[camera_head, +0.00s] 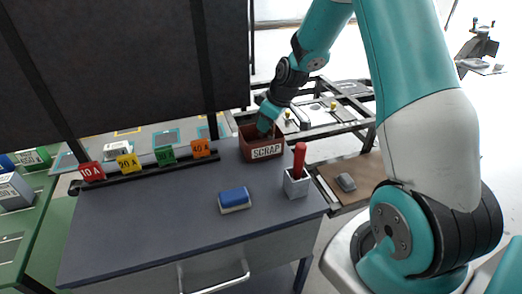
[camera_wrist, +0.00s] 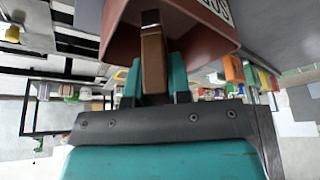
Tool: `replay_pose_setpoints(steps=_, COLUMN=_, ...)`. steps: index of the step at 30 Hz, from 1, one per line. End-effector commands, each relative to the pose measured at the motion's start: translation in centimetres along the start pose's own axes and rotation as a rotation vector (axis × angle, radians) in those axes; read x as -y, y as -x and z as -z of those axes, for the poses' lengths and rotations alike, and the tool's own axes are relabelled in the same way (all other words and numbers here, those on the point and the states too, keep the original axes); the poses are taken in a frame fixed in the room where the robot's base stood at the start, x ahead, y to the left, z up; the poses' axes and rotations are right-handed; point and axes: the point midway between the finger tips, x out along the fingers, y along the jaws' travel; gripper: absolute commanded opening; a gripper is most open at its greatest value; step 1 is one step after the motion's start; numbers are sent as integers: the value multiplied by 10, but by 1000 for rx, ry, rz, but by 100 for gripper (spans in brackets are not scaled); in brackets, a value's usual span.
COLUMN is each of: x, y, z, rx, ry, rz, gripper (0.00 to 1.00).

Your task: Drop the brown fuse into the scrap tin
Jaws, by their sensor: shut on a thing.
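The scrap tin (camera_head: 265,153) is a red-brown open box with a white SCRAP label, standing at the back right of the bench. My gripper (camera_head: 265,124) points down at the tin's mouth, its tips partly hidden by the tin's wall. In the wrist view, the teal fingers of my gripper (camera_wrist: 155,82) are shut on the brown fuse (camera_wrist: 153,62), a brown block with dark metal at its end. The fuse overlaps the tin (camera_wrist: 205,35) in that view and appears at its opening. How deep it sits I cannot tell. The head view does not show the fuse.
A rail at the back bears red 10 A (camera_head: 91,171), yellow 20 A (camera_head: 128,163), green (camera_head: 164,155) and orange 40 A (camera_head: 201,149) blocks. A blue-topped eraser (camera_head: 234,199) and a grey cup (camera_head: 297,186) with a red-handled tool stand nearer. The bench's left front is clear.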

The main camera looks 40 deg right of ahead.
Motion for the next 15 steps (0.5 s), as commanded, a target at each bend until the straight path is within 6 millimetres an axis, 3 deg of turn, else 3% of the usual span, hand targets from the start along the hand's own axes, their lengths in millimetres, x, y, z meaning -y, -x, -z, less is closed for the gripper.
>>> replay_pose_setpoints(steps=9, x=0, y=-5, z=-2, rx=-1, ry=0, rz=-1, gripper=0)
replay_pose_setpoints(steps=10, x=0, y=-5, z=-2, rx=-1, ry=0, rz=-1, gripper=21)
replay_pose_setpoints(steps=13, x=0, y=-5, z=-2, rx=-1, ry=0, rz=-1, gripper=44)
replay_pose_setpoints(steps=15, x=0, y=-5, z=-2, rx=-1, ry=0, rz=-1, gripper=48)
